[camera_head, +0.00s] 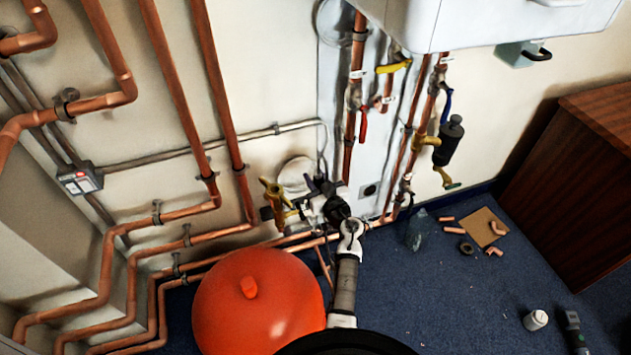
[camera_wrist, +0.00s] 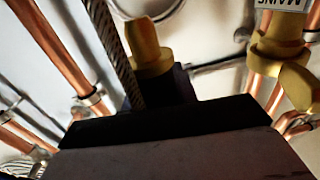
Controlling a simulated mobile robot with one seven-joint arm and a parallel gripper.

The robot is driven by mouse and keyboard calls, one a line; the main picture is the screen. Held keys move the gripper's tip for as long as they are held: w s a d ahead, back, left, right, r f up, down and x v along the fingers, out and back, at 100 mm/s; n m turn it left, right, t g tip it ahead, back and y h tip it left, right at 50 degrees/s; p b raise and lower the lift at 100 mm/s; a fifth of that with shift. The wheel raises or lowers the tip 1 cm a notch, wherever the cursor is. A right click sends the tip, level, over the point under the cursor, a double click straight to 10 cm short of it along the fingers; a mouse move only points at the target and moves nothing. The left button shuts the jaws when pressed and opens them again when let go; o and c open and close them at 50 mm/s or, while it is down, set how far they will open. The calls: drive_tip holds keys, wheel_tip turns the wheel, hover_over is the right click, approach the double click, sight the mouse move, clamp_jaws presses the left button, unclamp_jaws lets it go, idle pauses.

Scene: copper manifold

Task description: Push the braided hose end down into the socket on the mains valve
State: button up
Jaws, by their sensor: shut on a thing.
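My gripper (camera_head: 318,192) is at the wall among the pipes, just right of a brass valve (camera_head: 272,192). In the wrist view, its dark jaws (camera_wrist: 178,88) are shut on a brass fitting (camera_wrist: 148,50), which looks like the hose end. The braided hose (camera_wrist: 118,50) runs up along the left of this fitting. The brass mains valve (camera_wrist: 278,45) stands to the right, on a copper pipe with a "MAINS" label (camera_wrist: 289,4). A clear gap separates the held fitting from it. The socket opening and the fitting's lower end are hidden.
Copper pipes (camera_head: 215,90) run down the wall around my gripper. A red tank (camera_head: 260,305) stands in front at the left. A white boiler (camera_head: 480,20) hangs above. Loose copper pieces (camera_head: 462,228) and a board (camera_head: 482,222) lie on the blue floor at the right.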

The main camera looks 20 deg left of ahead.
drive_tip(key=shift+r, duration=0.15)
drive_tip(key=shift+r+p, duration=2.15)
drive_tip(key=shift+p, duration=1.05)
